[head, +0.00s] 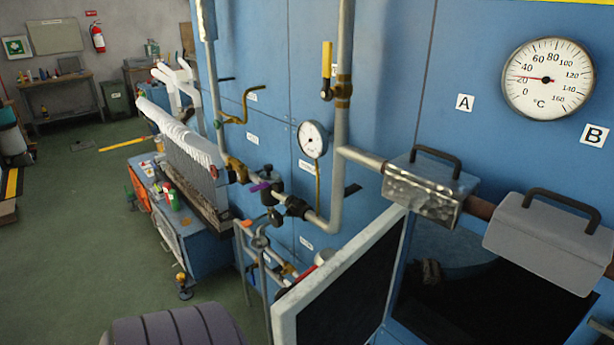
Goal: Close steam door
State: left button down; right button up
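The steam door (345,280) is a pale-framed panel with a dark inner face at the bottom centre. It stands swung open, out from the blue machine wall (400,90). To its right is a dark opening (500,305) in the machine, uncovered by the door. The door's lower part and the opening's lower edge are cut off by the frame. A small dark shape shows inside the opening, too dim to make out. Neither of my grippers shows in this view.
Pipes with valves and a small gauge (312,139) run just left of the door. Two metal covers with black handles (430,190) (550,235) sit above the opening. A large dial (547,79) is on the wall. A blue cart (190,225) stands left; green floor (80,240) beyond is mostly clear.

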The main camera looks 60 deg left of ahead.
aim_at(344, 301)
jog(key=k+j, duration=0.1)
jog(key=j, duration=0.5)
jog(key=j+z, duration=0.1)
jog(key=j, duration=0.45)
jog(key=k+j, duration=0.15)
jog(key=j, duration=0.4)
jog(key=k+j+z, duration=0.1)
jog(key=j, duration=0.5)
